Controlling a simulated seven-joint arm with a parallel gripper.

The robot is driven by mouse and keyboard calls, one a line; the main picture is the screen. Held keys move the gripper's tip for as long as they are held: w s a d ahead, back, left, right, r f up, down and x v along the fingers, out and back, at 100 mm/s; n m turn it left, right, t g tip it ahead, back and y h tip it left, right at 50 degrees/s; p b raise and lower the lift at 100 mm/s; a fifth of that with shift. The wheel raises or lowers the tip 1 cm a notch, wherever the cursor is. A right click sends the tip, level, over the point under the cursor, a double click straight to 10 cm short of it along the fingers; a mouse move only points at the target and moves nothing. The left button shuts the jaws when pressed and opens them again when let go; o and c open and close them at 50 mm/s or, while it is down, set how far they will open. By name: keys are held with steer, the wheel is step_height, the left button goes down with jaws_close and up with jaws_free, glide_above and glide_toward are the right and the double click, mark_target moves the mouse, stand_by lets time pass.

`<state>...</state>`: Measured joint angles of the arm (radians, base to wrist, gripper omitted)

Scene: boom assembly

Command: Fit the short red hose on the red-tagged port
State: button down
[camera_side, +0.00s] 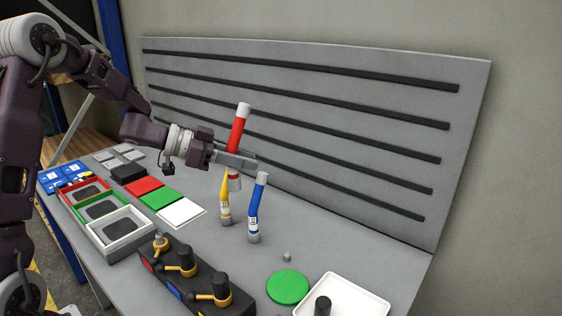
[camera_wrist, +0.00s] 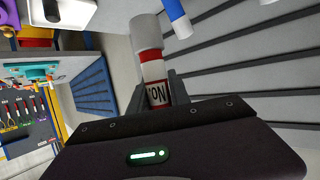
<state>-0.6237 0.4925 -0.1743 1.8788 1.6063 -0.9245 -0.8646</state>
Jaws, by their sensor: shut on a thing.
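The short red hose (camera_side: 237,133) is upright with a slight tilt, with pale grey ends. My gripper (camera_side: 234,159) is shut on its lower part, above the table and behind the port block. In the wrist view the red hose (camera_wrist: 154,70) shows a grey end and a white label between the fingers (camera_wrist: 156,94). The dark port block (camera_side: 200,283) stands at the front of the table, apart from the hose. Its red tag (camera_side: 147,266) is at the left end, near the leftmost port (camera_side: 159,243). A blue tag (camera_side: 174,291) is farther right.
A yellow hose (camera_side: 225,203) and a blue hose (camera_side: 256,205) stand just below and right of my gripper. A green disc (camera_side: 288,287) and a white tray (camera_side: 367,299) lie front right. Framed bins (camera_side: 118,241) and coloured mats (camera_side: 161,199) are left. A slotted panel (camera_side: 330,75) rises behind.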

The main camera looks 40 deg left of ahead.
steer(key=s+a+r, duration=0.1)
steer(key=s+a, duration=1)
steer(key=s, duration=0.5)
step_height(320, 180, down, 10)
steer(key=shift+r, duration=0.2)
steer(key=shift+f, duration=1.55)
stand_by(0.9)
steer(key=c, duration=1.1)
jaws_free()
steer(key=shift+c, duration=0.2)
